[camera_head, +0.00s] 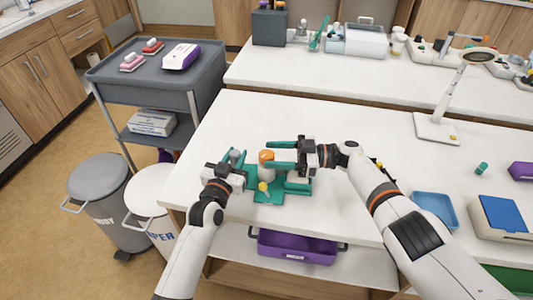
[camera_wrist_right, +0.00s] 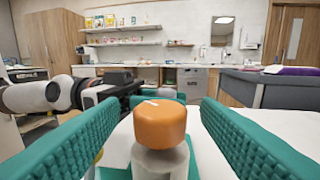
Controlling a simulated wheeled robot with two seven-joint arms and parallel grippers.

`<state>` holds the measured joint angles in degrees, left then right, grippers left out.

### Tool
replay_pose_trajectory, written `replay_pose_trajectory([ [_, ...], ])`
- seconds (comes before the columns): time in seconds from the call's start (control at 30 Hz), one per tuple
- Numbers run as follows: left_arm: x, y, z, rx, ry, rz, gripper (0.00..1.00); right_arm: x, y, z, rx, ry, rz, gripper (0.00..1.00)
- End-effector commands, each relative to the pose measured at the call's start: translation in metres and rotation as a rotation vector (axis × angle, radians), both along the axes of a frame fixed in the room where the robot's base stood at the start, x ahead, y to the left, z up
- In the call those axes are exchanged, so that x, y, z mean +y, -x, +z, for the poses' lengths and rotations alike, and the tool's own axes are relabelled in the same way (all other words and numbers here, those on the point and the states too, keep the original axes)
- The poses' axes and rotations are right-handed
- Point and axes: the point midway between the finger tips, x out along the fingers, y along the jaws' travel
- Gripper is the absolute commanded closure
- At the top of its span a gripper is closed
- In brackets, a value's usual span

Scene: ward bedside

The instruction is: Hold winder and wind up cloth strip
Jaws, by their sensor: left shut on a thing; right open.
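The winder (camera_head: 268,194), a teal-green frame with a yellow knob (camera_head: 262,187), sits near the front left of the white table. An orange cap (camera_head: 266,156) on a pale post stands at it. In the right wrist view the orange cap (camera_wrist_right: 160,124) is between the two teal fingers, with a gap on both sides. My right gripper (camera_head: 270,157) is open around it. My left gripper (camera_head: 242,172) is shut on the winder's left side; its fingertips are partly hidden among the teal parts. I cannot make out the cloth strip.
A blue tray (camera_head: 434,209), a small green cylinder (camera_head: 481,168) and a white lamp (camera_head: 437,127) are to the right. A grey cart (camera_head: 150,80) and two waste bins stand left. The table's middle back is clear.

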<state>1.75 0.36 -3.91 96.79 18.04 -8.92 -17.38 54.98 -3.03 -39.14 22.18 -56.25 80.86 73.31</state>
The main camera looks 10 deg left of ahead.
Motion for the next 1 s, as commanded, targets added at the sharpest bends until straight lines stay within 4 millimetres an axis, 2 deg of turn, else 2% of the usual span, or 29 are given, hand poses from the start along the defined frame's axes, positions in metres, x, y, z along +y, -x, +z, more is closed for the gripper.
replay_pose_trajectory([
  [0.1, 0.000, 0.000, -0.001, 0.002, 0.000, 0.000, 1.00, 0.016, 0.002, 0.001, 0.001, -0.001, 0.001, 0.43],
  [0.2, 0.000, 0.000, -0.001, 0.002, 0.000, 0.000, 1.00, 0.023, 0.003, 0.000, 0.001, 0.000, 0.000, 0.43],
  [0.53, 0.000, 0.000, -0.001, 0.002, 0.000, 0.001, 1.00, 0.027, 0.003, 0.000, 0.000, 0.001, 0.000, 0.43],
  [0.57, 0.000, 0.000, -0.001, 0.002, 0.000, 0.001, 1.00, 0.027, 0.003, 0.000, 0.000, 0.001, 0.000, 0.44],
  [0.8, 0.000, 0.000, -0.001, 0.002, 0.000, 0.001, 1.00, 0.027, 0.003, 0.000, 0.000, 0.001, 0.000, 0.84],
  [0.83, 0.000, 0.000, -0.001, 0.002, 0.000, 0.001, 1.00, 0.027, 0.003, 0.000, 0.000, 0.001, 0.000, 0.87],
  [1.0, 0.000, 0.000, -0.001, 0.002, 0.000, 0.001, 1.00, 0.026, 0.003, -0.001, 0.000, 0.002, -0.007, 0.87],
])
